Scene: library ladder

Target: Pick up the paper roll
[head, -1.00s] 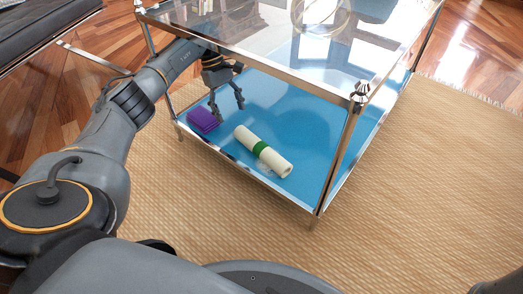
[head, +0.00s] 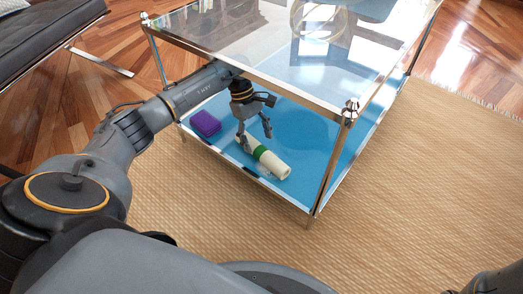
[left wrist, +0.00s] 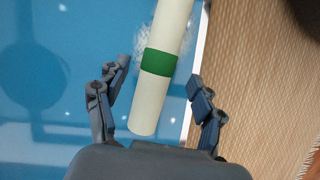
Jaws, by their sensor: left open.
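The paper roll (head: 270,160) is cream with a green band and lies on the blue lower shelf (head: 308,138) of a glass-topped table. In the left wrist view the roll (left wrist: 151,99) runs between the two spread fingers, with its near end close to the palm. My left gripper (head: 256,142) is open, under the glass top, pointing down at the far left end of the roll. The fingers hide part of that end in the head view. In the left wrist view neither finger of the gripper (left wrist: 158,92) touches the roll.
A purple block (head: 206,123) sits on the shelf to the left of the roll. The glass top (head: 260,50) with its metal frame is above my arm, and a metal corner post (head: 333,165) stands at the right. A woven rug (head: 420,190) surrounds the table.

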